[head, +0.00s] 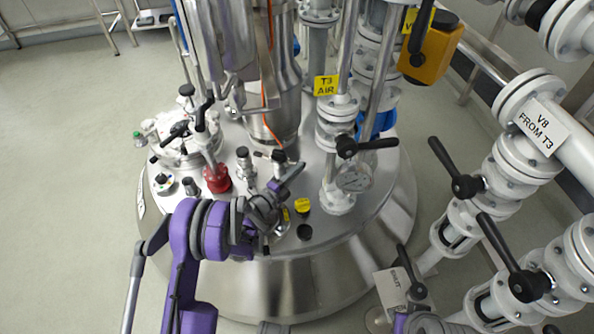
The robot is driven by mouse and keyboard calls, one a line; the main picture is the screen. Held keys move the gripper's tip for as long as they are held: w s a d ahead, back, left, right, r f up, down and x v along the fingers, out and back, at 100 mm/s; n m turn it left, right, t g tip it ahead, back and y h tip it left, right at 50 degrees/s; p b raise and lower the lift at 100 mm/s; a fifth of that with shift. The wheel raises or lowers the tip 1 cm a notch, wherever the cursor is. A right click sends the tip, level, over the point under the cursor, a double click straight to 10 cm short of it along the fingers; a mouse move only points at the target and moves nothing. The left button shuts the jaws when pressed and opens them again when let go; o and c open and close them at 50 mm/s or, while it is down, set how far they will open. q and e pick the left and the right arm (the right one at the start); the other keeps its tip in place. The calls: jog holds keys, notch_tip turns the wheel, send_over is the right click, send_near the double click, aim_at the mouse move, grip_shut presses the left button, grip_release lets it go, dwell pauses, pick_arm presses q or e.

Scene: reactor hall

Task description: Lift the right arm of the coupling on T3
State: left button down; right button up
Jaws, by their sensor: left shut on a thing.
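The T3 vessel (345,245) is a large steel tank with a domed lid full of fittings. The coupling (282,222) is a small silver fitting near the front of the lid, beside a small yellow tag. My left gripper (275,200), on the purple arm from the lower left, is at the coupling and shut on a small part there, seemingly one of its arms. The gripper covers much of the coupling, so which arm it holds and how far that arm is raised are unclear. A little purple at the bottom right may be my right arm; its fingertips cannot be made out.
A red fitting (217,178), a yellow cap (302,205) and a black cap (305,231) stand close to the coupling. A black-handled valve (345,147) rises to the right. The floor at left is clear.

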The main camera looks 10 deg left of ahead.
pick_arm(q)
jog(key=c, duration=1.2)
grip_release()
jog(key=shift+r, duration=0.15)
